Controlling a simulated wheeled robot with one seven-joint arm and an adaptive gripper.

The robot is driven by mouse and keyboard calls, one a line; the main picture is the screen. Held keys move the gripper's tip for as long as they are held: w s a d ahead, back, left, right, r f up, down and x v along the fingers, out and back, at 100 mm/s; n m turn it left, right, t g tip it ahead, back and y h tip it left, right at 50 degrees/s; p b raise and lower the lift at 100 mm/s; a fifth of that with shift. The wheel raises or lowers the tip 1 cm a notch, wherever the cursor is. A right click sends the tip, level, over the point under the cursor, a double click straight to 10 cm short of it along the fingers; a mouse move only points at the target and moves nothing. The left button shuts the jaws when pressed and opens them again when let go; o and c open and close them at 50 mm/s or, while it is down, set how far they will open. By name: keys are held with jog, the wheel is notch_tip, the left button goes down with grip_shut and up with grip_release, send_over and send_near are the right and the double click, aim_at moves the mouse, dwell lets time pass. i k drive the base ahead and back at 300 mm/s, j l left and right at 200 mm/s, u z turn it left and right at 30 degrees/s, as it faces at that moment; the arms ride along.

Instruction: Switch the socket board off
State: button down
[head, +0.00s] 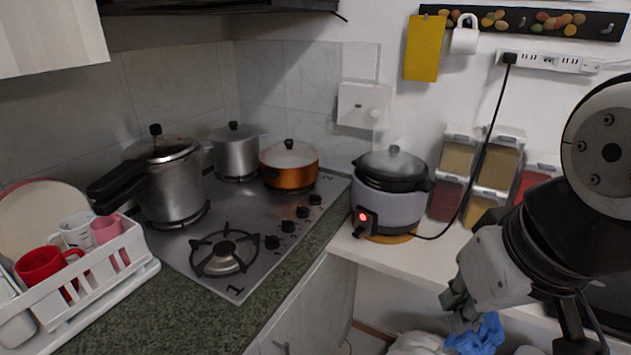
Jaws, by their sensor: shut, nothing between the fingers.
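The white socket board (548,62) is mounted on the wall at the upper right, below the hook rail. A black plug (510,58) sits in its left end, and its black cord runs down to the rice cooker (390,195). The cooker's red light (363,217) is lit. My gripper (458,318) is at the lower right, pointing down, shut and empty. It is well below the board and apart from it, in front of the white counter.
Spice dispensers (491,170) stand against the wall below the board, partly hidden by my arm. A stove (262,235) with pots is at the left. The wall directly around the board is mostly clear.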

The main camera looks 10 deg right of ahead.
aim_at(586, 65)
jog(key=z, duration=0.9)
